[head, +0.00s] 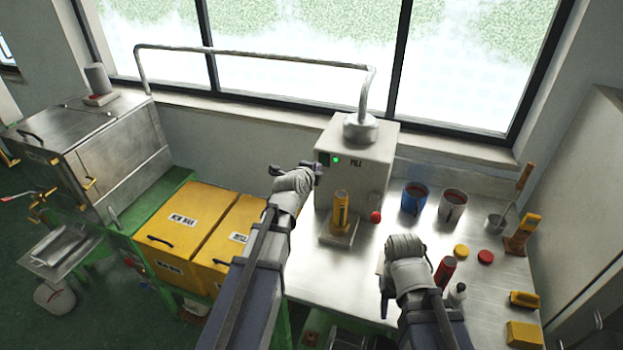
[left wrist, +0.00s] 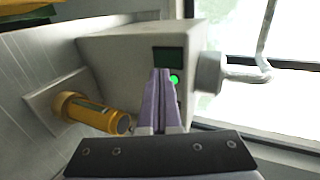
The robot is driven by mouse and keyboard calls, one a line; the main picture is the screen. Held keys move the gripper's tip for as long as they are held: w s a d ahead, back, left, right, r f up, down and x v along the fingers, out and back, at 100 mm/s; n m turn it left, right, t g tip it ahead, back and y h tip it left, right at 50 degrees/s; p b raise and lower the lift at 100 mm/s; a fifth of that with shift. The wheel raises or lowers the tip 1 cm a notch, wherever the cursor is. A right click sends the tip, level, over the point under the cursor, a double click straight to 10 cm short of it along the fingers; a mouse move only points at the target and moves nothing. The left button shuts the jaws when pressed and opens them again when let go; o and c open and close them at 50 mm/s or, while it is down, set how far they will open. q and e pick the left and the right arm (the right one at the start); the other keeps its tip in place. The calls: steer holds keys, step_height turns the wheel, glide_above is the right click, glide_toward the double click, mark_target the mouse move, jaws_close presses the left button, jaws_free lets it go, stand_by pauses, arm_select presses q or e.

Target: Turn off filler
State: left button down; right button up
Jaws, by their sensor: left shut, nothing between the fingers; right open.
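The filler (head: 367,160) is a light grey box labelled FILL on the steel bench, with a pipe from its top. A green light (head: 336,160) glows on its front beside a small dark display; in the left wrist view the light (left wrist: 173,79) shows just right of my fingertips and the display (left wrist: 168,57) just beyond them. My left gripper (head: 317,171) is shut and empty at the filler's front; contact cannot be told. A yellow cylinder (head: 341,209) stands on the plate below; it also shows in the left wrist view (left wrist: 92,112). My right gripper (head: 382,284) is open over the bench, its fingers mostly hidden.
A red knob or ball (head: 376,217) sits by the filler's base. A blue cup (head: 414,198) and grey cup (head: 453,205) stand to the right. A red bottle (head: 445,271) is near my right arm. Yellow bins (head: 183,226) stand at the left.

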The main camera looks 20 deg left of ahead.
mark_target(324, 164)
arm_select(q)
steer(key=b+x, duration=0.1)
steer(key=x, duration=0.3)
steer(key=shift+w+f, duration=0.2)
steer(key=shift+w, duration=0.15)
arm_select(e)
step_height(324, 164, down, 2)
arm_select(q)
steer(key=shift+w+f+b, duration=0.2)
steer(key=shift+f+b, duration=0.1)
steer(key=shift+b, duration=0.15)
steer(key=shift+s+r, duration=0.1)
steer(key=shift+r, duration=0.05)
arm_select(e)
steer(key=shift+f, duration=0.15)
arm_select(q)
steer(key=shift+r, duration=0.1)
steer(key=shift+r+p, duration=0.75)
steer(key=shift+p, duration=0.2)
arm_select(e)
steer(key=shift+r, duration=0.8)
arm_select(q)
steer(key=shift+d, duration=0.1)
arm_select(e)
steer(key=shift+r, duration=0.1)
